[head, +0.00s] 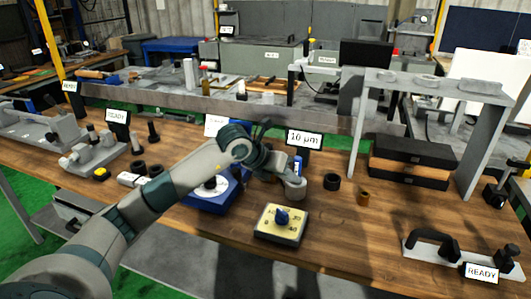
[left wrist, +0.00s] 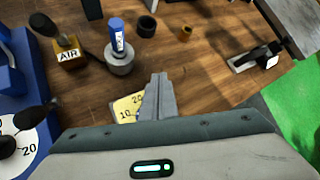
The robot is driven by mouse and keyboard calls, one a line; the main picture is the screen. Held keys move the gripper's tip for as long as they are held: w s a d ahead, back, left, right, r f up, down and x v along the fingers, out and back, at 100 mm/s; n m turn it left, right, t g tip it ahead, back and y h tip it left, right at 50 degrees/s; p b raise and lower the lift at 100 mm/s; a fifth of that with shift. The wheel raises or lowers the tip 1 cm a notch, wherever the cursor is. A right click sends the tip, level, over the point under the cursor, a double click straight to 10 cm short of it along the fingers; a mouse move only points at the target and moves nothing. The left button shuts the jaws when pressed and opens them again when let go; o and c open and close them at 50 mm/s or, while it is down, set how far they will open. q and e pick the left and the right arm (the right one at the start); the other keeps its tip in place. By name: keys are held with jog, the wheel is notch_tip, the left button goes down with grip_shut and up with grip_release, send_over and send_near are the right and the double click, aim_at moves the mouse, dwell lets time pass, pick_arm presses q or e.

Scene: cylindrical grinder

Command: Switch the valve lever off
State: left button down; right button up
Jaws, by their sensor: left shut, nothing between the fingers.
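The valve shows in the left wrist view as a brass-coloured block labelled AIR (left wrist: 70,56), with a black lever (left wrist: 43,25) tilted up and left from it. In the head view my left arm seems to hide it. My left gripper (left wrist: 160,82) is shut and empty, with its fingertips to the right of and below the valve, apart from it. In the head view the left gripper (head: 286,170) is over the bench, close to the grey cylinder with a blue display. My right gripper is not in view.
The grey cylinder with a blue display (left wrist: 118,58) stands right of the valve. A yellow dial box (head: 281,224) lies in front, partly hidden by my fingers in the wrist view. A blue dial unit (head: 205,198) is at left. Black (head: 332,182) and brown rings (head: 363,198) stand further right.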

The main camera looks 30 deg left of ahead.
pick_arm(q)
jog(key=a+r+n+y, duration=0.2)
jog(key=a+r+y, duration=0.2)
jog(key=a, duration=0.9)
jog(key=shift+w+a+n+y, duration=0.15)
jog(key=shift+a+n+y, duration=0.2)
jog(key=shift+y, duration=0.55)
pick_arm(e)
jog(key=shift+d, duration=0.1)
pick_arm(q)
jog(key=shift+w, duration=0.1)
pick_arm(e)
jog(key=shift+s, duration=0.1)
